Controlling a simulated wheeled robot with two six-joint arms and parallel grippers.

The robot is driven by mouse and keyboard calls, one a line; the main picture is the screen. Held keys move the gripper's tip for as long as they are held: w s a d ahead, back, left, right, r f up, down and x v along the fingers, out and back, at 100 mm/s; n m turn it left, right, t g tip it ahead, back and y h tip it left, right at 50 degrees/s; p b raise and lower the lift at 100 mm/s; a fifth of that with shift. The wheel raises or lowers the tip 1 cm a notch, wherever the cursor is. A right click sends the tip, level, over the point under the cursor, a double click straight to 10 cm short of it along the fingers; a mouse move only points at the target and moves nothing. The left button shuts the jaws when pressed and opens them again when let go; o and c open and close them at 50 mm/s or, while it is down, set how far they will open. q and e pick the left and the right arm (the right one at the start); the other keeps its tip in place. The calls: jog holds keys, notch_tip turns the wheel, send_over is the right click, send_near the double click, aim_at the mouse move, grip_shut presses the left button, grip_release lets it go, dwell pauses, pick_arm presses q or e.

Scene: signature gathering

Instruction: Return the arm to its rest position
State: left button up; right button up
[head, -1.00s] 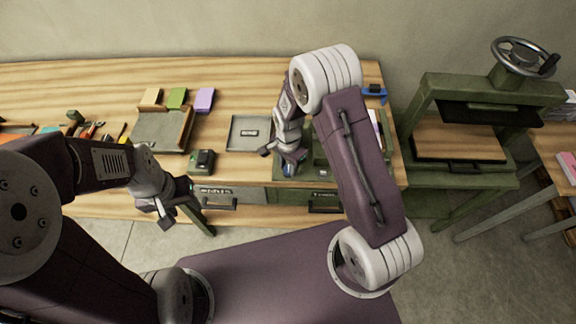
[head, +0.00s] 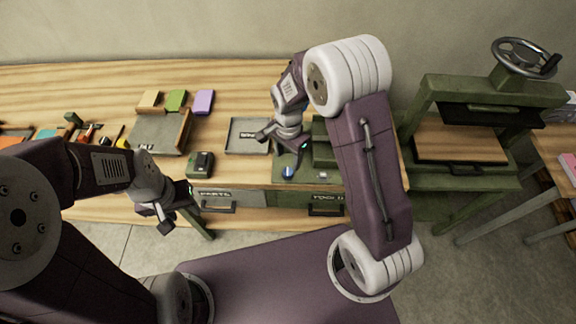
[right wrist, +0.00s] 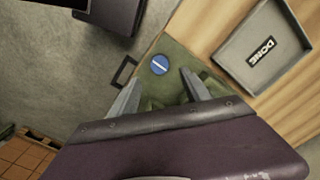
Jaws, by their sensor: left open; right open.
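My left gripper (head: 172,209) is open and empty in front of the bench's front edge, left of the drawers.
A grey tray (head: 232,148) marked DONE lies left of my right gripper. A green press (head: 423,118) with a handwheel stands at the right.

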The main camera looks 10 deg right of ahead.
jog(key=shift+r, duration=1.1)
